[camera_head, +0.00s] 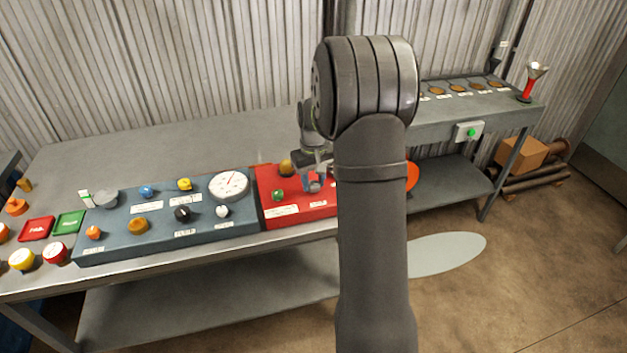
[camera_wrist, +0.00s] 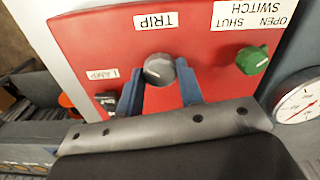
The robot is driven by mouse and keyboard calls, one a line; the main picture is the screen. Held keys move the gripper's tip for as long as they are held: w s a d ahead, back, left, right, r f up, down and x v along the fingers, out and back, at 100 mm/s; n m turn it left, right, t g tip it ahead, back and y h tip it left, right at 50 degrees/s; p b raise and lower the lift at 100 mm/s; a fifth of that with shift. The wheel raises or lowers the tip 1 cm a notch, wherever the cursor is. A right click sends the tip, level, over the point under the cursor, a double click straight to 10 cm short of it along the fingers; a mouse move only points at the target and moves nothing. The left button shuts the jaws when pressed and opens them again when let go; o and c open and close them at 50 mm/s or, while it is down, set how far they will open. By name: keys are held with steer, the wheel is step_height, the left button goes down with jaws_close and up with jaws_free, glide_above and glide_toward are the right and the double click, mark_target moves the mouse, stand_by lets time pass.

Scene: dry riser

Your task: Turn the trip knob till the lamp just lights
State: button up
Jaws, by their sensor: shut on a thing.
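The grey trip knob (camera_wrist: 158,68), with a pale pointer line, sits on the red panel (camera_wrist: 90,45) below the TRIP label (camera_wrist: 156,21) in the wrist view. My gripper (camera_wrist: 158,72) has its two blue fingers on either side of the knob and is shut on it. A dark fitting (camera_wrist: 107,99) lies by the LAMP label (camera_wrist: 102,74), partly behind the left finger; no glow shows on it. In the head view my gripper (camera_head: 314,183) is over the red panel (camera_head: 300,210), and my arm hides the panel's right part.
A green switch knob (camera_wrist: 253,59) and a dial gauge (camera_wrist: 298,103) are right of the trip knob in the wrist view. In the head view, a blue-grey panel (camera_head: 160,243) with several knobs stands left of the red one. The bench (camera_head: 120,150) behind is clear.

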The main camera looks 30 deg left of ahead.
mark_target(313, 183)
steer(key=o, duration=1)
step_height(313, 183, up, 18)
steer(key=shift+f, duration=0.25)
step_height(313, 183, down, 18)
steer(key=shift+r, duration=0.25)
stand_by(0.5)
